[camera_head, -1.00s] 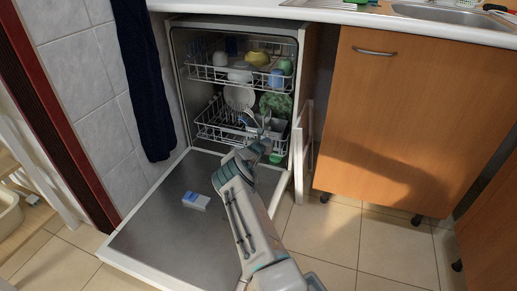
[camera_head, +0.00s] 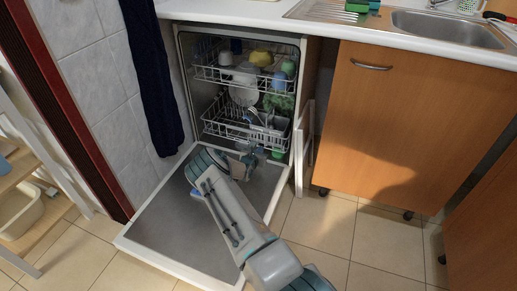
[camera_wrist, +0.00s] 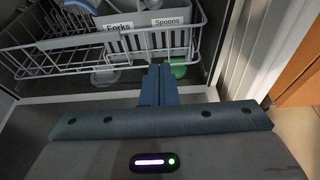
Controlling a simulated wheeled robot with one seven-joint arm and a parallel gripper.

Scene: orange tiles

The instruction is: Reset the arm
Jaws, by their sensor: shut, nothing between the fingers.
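My gripper (camera_head: 252,160) is in front of the dishwasher's lower rack, over the inner end of the open door. In the wrist view its two dark blue fingers (camera_wrist: 159,84) are pressed together with nothing between them. My arm is bent and covers the middle of the open dishwasher door (camera_head: 160,232).
The lower rack (camera_head: 222,126) holds a cutlery basket (camera_wrist: 152,34) labelled Forks and Spoons. The upper rack (camera_head: 215,73) holds cups and bowls. A green item (camera_wrist: 178,68) lies below the basket. A wooden cabinet (camera_head: 385,130) stands right; a dark towel (camera_head: 150,75) hangs left.

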